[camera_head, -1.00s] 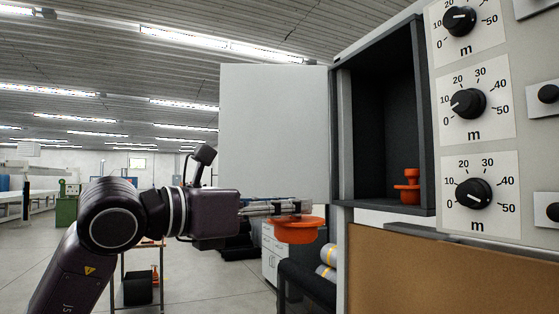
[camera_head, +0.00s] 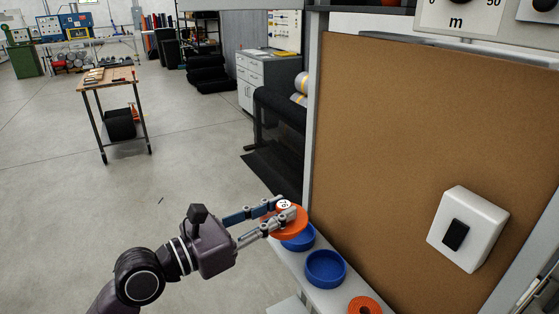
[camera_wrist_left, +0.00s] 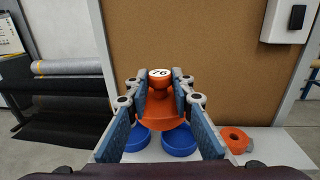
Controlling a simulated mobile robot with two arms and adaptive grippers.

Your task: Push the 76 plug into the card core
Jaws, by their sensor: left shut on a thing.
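The 76 plug (camera_head: 297,219) is orange, with a wide round flange and a knob whose white top reads 76. My left gripper (camera_head: 283,208) is shut on the knob, a finger on each side. The plug sits upright above the narrow pale shelf, partly over a blue dish; contact is unclear. In the left wrist view the plug (camera_wrist_left: 160,112) is centred between the fingers of my left gripper (camera_wrist_left: 160,84), its label facing me. I cannot make out a card core with certainty. My right gripper is not in view.
Blue dishes (camera_head: 325,268) and an orange ring (camera_head: 364,305) are on the shelf. A brown board (camera_head: 410,130) with a white switch box (camera_head: 467,228) rises behind it. Rolls (camera_head: 301,88) lie on a dark rack beyond. Open floor lies to the left.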

